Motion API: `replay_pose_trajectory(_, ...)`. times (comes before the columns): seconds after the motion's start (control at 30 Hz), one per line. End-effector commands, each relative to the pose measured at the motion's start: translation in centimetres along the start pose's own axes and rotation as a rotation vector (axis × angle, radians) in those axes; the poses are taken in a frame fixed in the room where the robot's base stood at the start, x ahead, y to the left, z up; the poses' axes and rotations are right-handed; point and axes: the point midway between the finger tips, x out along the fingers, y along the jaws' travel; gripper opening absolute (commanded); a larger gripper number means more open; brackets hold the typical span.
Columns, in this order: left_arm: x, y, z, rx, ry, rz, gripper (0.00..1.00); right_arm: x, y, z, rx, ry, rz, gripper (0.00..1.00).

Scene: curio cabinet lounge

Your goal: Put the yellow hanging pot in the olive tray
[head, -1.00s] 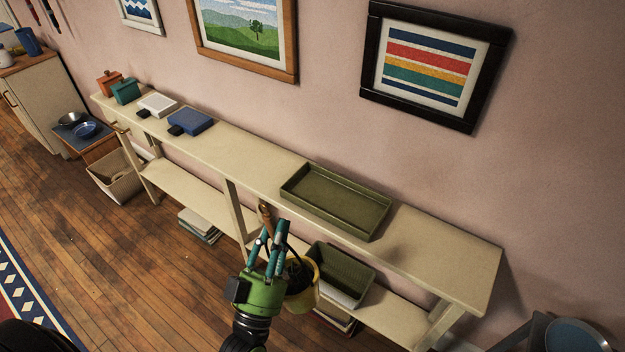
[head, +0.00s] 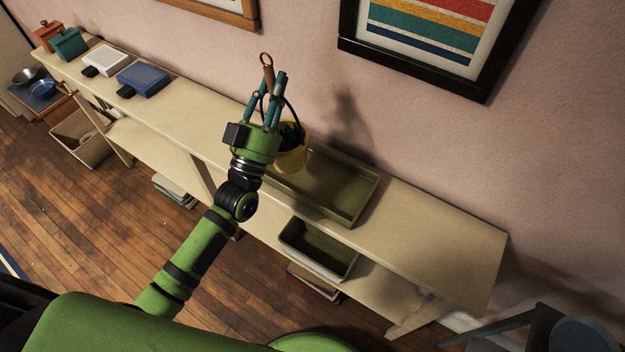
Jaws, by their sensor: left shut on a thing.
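The yellow hanging pot (head: 293,152) has a dark inside, a dark looped hanger and a tan piece with a ring on top. My left gripper (head: 275,88) is shut on its hanger, near the tan piece. The pot hangs upright over the left part of the olive tray (head: 345,213), in front of part of it. I cannot tell whether its base touches the tray floor. The tray lies on the long cream shelf top, and its visible right part is empty. My right gripper is not in view.
On the cream shelf (head: 440,235), a blue box (head: 143,79), a white box (head: 106,60) and teal and orange canisters stand at the left. A dark green bin (head: 318,250) sits on the lower shelf. The shelf top right of the tray is clear.

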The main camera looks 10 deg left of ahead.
Motion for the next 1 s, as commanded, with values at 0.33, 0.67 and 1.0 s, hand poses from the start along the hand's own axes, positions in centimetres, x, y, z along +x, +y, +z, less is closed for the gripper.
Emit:
replay_pose_trajectory(0.33, 4.8, -0.8, 0.6, 0.052, 0.029, 0.05, 0.0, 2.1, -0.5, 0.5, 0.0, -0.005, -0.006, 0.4)
replay_pose_trajectory(0.67, 4.8, 4.1, 0.6, 0.053, 0.035, 0.052, 0.0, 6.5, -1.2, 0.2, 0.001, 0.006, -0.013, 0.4)
replay_pose_trajectory(1.0, 5.0, 9.4, -1.7, 0.095, 0.034, 0.038, 0.0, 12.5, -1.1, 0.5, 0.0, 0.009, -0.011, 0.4)
